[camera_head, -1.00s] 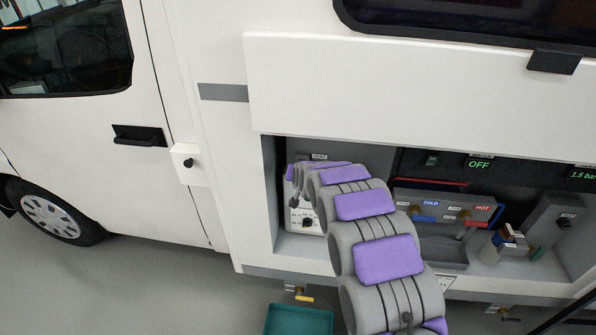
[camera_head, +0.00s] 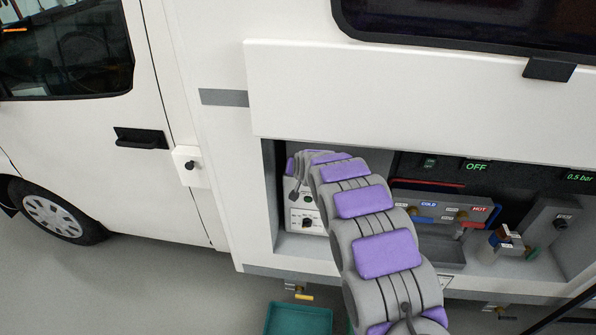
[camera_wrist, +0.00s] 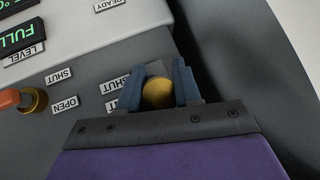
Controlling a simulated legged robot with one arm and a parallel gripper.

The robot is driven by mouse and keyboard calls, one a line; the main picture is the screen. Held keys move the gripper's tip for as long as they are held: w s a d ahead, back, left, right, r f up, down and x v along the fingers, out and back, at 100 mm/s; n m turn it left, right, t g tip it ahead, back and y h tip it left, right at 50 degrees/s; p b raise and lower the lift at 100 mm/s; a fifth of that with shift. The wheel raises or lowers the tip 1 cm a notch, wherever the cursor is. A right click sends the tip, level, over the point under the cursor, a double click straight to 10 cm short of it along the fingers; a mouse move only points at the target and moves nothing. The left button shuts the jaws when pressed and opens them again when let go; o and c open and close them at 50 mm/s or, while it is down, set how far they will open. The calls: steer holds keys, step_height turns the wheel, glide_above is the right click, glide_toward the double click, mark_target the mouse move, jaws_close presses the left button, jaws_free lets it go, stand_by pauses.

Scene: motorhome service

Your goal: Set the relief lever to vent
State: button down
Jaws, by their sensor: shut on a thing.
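In the wrist view, my gripper (camera_wrist: 156,72) has its two blue fingers on either side of a round brass knob (camera_wrist: 157,92) and is shut on it. The knob appears to be the end of the relief lever; the rest of it is hidden by the gripper. A SHUT label (camera_wrist: 118,84) lies beside the left finger. A second label under it is mostly covered, so I cannot read it. In the head view my arm reaches into the left part of the open service bay, and its links hide the gripper and lever.
In the wrist view, an orange-handled brass valve (camera_wrist: 30,99) sits left, beside SHUT and OPEN labels. A FULL display (camera_wrist: 20,36) is at upper left. In the head view, a HOT/COLD tap panel (camera_head: 440,205) stands right of my arm, and a teal tray (camera_head: 298,319) lies below.

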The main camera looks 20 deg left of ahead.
steer(key=shift+w+a+r, duration=0.1)
steer(key=shift+w+r, duration=0.1)
steer(key=shift+r, duration=0.25)
steer(key=shift+w+a+r, duration=0.1)
steer(key=shift+w+r, duration=0.05)
steer(key=shift+r, duration=0.3)
steer(key=c, duration=1.1)
jaws_free()
steer(key=o, duration=0.3)
steer(key=shift+s+f, duration=0.15)
steer(key=shift+f, duration=0.4)
steer(key=v, duration=1.7)
steer(key=shift+s+d, duration=0.1)
